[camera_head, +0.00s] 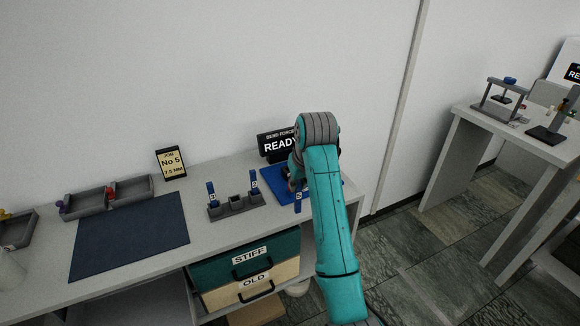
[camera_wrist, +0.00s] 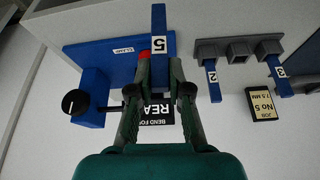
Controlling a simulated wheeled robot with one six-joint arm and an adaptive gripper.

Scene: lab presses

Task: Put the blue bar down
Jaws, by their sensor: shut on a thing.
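My gripper (camera_wrist: 160,70) is shut on a blue bar (camera_wrist: 158,25) with a white label 5. In the head view the lower end of this bar (camera_head: 298,203) shows beside my arm, which hides most of the gripper. The bar is over or in front of the blue press (camera_wrist: 105,50); I cannot tell whether they touch. A grey rack (camera_head: 233,209) stands left of the press.
A dark blue mat (camera_head: 130,235) lies on the bench, with a grey tray (camera_head: 130,190) behind it. A job card reading No 5, 7.5 MM (camera_head: 170,163) and a READY display (camera_head: 275,143) stand at the back. Drawers STIFF (camera_head: 220,265) and OLD (camera_head: 225,295) are below.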

